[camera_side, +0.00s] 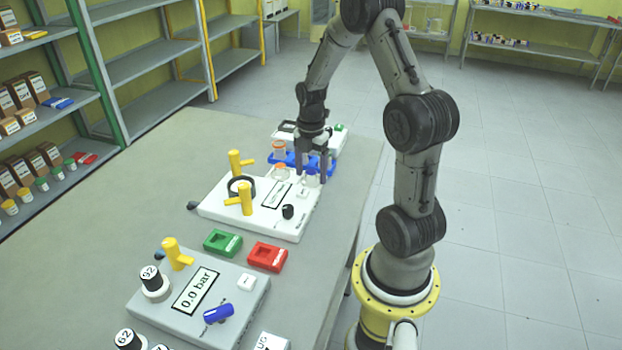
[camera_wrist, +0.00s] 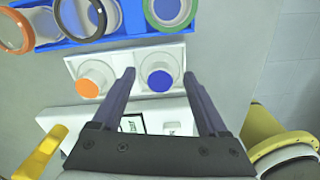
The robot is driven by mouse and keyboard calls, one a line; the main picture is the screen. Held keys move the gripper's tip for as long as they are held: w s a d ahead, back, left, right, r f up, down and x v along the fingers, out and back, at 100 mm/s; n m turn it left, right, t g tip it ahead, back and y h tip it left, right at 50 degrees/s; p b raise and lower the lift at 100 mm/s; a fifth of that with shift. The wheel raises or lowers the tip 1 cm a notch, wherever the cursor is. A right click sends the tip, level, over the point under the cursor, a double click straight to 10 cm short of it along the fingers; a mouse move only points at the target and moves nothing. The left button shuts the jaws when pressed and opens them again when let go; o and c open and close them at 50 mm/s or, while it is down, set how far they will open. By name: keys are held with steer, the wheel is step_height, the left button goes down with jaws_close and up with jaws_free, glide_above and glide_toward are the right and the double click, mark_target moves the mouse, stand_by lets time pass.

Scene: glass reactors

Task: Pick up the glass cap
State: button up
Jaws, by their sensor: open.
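My gripper (camera_side: 311,168) is open, pointing down over the far part of the table. In the wrist view its two fingertips (camera_wrist: 160,76) stand apart, on either side of a clear round glass piece with a blue centre (camera_wrist: 160,80). This piece sits in the right compartment of a small white holder (camera_wrist: 128,50). A similar clear glass piece with an orange centre (camera_wrist: 89,86) sits in the left compartment, outside the left finger. Either may be the glass cap; I cannot tell which. No contact between the fingers and the glass is visible.
A blue rack (camera_wrist: 122,30) with several round, coloured-rim vessels lies just beyond the holder. A white device (camera_side: 225,207) with yellow handles (camera_side: 236,162) stands close by. Green (camera_side: 222,242) and red (camera_side: 267,256) trays and a grey pressure unit (camera_side: 160,322) are nearer the camera.

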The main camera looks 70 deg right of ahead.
steer(key=shift+c, duration=0.2)
jaws_close()
steer(key=shift+r, duration=0.1)
